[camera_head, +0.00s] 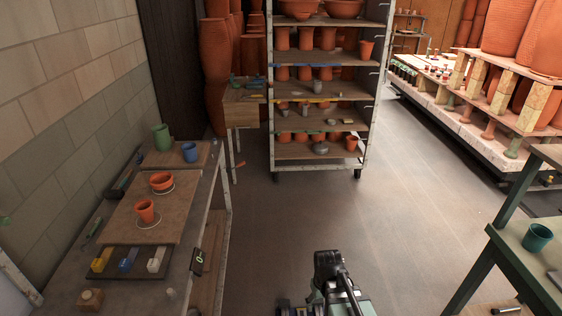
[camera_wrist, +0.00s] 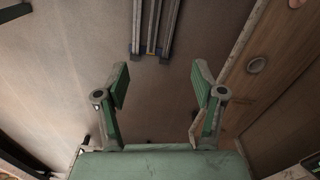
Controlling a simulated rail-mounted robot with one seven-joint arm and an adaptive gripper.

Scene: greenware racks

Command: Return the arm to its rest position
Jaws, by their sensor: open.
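My gripper (camera_wrist: 161,80) is open, with its two green fingers spread apart and nothing between them in the wrist view. Bare floor shows beyond the fingers. In the head view, part of my arm shows at the bottom centre, over the open floor to the right of the left workbench (camera_head: 75,290). The fingertips cannot be made out in the head view.
The workbench holds a board (camera_head: 122,222) with two terracotta pots, plus a green cup (camera_head: 161,137) and a blue cup (camera_head: 190,152). A wheeled rack (camera_head: 320,167) of pots stands ahead. A green table (camera_head: 525,270) with a teal cup stands right. The aisle floor is clear.

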